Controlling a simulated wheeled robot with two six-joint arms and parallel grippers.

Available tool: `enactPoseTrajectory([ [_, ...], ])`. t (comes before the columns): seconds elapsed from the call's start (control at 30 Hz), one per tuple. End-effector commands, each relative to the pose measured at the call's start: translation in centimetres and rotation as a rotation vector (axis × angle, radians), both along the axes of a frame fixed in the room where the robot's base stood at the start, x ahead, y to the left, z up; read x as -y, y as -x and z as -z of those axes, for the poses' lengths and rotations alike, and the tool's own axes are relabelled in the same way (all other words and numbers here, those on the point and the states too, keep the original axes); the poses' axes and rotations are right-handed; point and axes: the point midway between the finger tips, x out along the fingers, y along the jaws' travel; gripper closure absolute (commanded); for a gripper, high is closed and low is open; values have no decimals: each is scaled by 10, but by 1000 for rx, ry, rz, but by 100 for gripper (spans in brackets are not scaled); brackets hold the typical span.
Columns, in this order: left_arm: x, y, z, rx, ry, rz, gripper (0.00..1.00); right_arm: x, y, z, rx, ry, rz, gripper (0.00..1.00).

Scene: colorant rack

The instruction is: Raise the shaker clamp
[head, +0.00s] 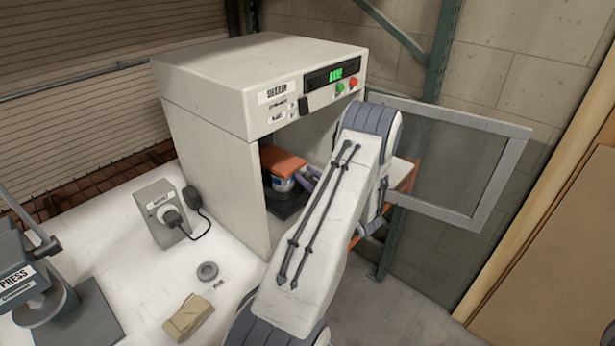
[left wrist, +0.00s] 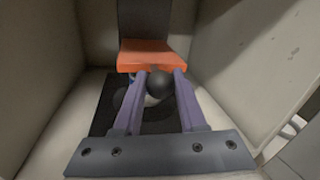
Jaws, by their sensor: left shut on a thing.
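The shaker (head: 215,95) is a pale cabinet with its door (head: 455,165) swung open to the right. Inside, the orange clamp plate (head: 285,160) lies on top of a small can (head: 283,184) that stands on a dark base. In the left wrist view the orange clamp (left wrist: 145,55) has a round black knob (left wrist: 158,84) at its front. My left gripper (head: 308,178) reaches into the chamber. Its purple fingers (left wrist: 158,92) are shut on the black knob. The can is mostly hidden behind the knob and fingers in the left wrist view. My right gripper does not show.
The chamber walls (left wrist: 235,50) stand close on both sides of my left gripper. A press (head: 35,285) stands far left.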

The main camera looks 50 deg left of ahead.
Motion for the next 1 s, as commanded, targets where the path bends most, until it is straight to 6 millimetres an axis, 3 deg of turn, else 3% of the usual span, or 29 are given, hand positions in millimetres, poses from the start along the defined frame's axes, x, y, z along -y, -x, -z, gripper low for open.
enactPoseTrajectory([
  [0.2,0,-1,-7,2,-2,1,100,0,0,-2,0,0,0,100],
  [0.53,0,-1,-75,9,-10,0,100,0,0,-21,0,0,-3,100],
  [0.9,-1,-2,-82,9,-11,1,100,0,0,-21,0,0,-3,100],
  [0.93,-1,-2,-82,10,-11,2,56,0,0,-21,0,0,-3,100],
  [1.0,-1,-2,-82,9,-10,1,30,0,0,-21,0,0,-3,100],
])
